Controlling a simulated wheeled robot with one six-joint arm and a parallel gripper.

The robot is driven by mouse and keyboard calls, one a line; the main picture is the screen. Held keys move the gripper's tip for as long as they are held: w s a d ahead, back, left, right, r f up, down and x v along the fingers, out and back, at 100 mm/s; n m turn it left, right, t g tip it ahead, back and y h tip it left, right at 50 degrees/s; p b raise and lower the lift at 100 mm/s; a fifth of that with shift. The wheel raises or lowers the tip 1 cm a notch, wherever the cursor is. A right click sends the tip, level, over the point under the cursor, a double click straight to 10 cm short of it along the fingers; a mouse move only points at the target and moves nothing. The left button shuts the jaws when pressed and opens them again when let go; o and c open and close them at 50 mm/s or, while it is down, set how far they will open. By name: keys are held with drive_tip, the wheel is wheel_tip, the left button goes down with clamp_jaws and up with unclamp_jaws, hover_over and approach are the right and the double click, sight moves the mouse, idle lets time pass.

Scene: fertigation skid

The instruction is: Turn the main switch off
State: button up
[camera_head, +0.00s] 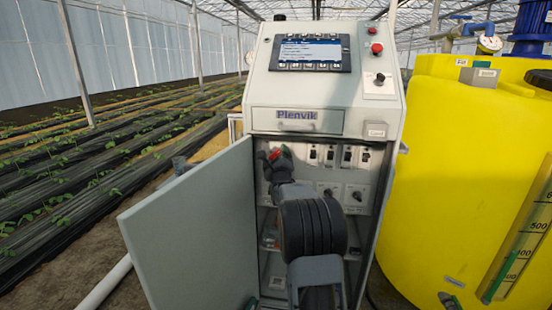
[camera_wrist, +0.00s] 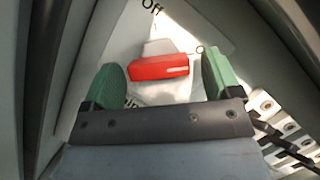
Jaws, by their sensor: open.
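The main switch has a red handle (camera_wrist: 160,67) on a light grey plate, lying nearly level across the wrist view. My gripper (camera_wrist: 163,79) is open, with one green fingertip pad on each side of the handle. Small gaps show between the pads and the handle's ends. In the head view my gripper (camera_head: 272,158) is at the upper left inside the open cabinet (camera_head: 300,93), and a bit of the red handle (camera_head: 275,154) shows between its fingers. My wrist hides part of the panel below.
The cabinet door (camera_head: 195,225) stands open to the left of my arm. Several breakers (camera_head: 330,155) and rotary knobs (camera_head: 357,196) sit right of the switch. A red button (camera_head: 376,48) is on the upper panel. A yellow tank (camera_head: 465,170) stands close on the right.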

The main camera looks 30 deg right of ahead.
drive_tip(key=c, duration=0.9)
drive_tip(key=shift+c, duration=0.2)
